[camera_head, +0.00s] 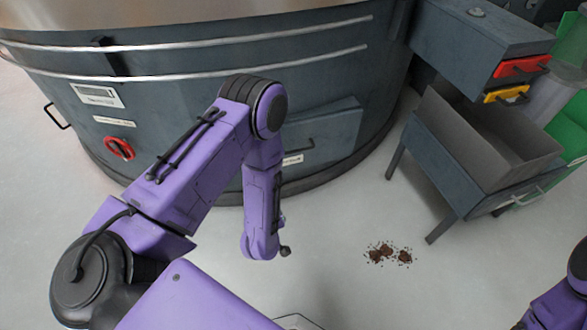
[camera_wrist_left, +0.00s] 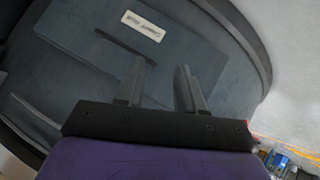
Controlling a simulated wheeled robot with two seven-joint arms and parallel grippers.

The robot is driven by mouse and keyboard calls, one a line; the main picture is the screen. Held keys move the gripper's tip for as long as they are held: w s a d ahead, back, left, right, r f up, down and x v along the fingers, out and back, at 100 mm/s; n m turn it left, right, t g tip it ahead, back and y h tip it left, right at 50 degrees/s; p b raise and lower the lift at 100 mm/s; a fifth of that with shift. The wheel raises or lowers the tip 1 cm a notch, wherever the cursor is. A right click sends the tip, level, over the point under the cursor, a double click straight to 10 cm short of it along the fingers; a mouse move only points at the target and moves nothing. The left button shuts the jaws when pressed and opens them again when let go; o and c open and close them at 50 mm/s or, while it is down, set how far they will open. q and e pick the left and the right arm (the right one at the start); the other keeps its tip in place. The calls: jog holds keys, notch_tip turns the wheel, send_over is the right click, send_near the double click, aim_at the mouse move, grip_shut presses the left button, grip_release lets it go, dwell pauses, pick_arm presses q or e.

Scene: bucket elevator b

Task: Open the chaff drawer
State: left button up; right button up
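The chaff drawer (camera_head: 335,135) appears to be the flat grey front low on the round machine, with a small white label and a dark bar handle (camera_head: 298,149). My left arm covers its left part. In the left wrist view the drawer front (camera_wrist_left: 85,45) shows its label and dark handle (camera_wrist_left: 122,45); the label is too blurred to read surely. It looks closed. My left gripper (camera_wrist_left: 163,65) is open and empty, its fingers pointing at the front, the left fingertip near the handle's right end. Depth is unclear. My right gripper is out of view.
The round machine (camera_head: 180,75) has metal rails, a red knob (camera_head: 120,148) and a side handle. A grey stand with an open bin (camera_head: 490,140) is at right, below a box with red and yellow handles. Dark crumbs (camera_head: 388,254) lie on otherwise clear floor.

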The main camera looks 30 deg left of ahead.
pick_arm(q)
jog(key=w+f+n+t+y+b, duration=0.5)
jog(key=w+f+b, duration=0.5)
jog(key=w+b, duration=0.5)
jog(key=n+y+b, duration=0.5)
jog(key=n+b, duration=0.6)
jog(key=b, duration=0.1)
send_near(289, 153)
jog(key=shift+g, duration=0.4)
jog(key=b+x, duration=0.3)
jog(key=x, duration=0.6)
jog(key=shift+w+a+f+b, duration=0.15)
jog(key=shift+w+a+b, duration=0.05)
jog(key=shift+w+b, duration=0.2)
jog(key=shift+w+a+r, duration=0.2)
jog(key=shift+w+a, duration=0.05)
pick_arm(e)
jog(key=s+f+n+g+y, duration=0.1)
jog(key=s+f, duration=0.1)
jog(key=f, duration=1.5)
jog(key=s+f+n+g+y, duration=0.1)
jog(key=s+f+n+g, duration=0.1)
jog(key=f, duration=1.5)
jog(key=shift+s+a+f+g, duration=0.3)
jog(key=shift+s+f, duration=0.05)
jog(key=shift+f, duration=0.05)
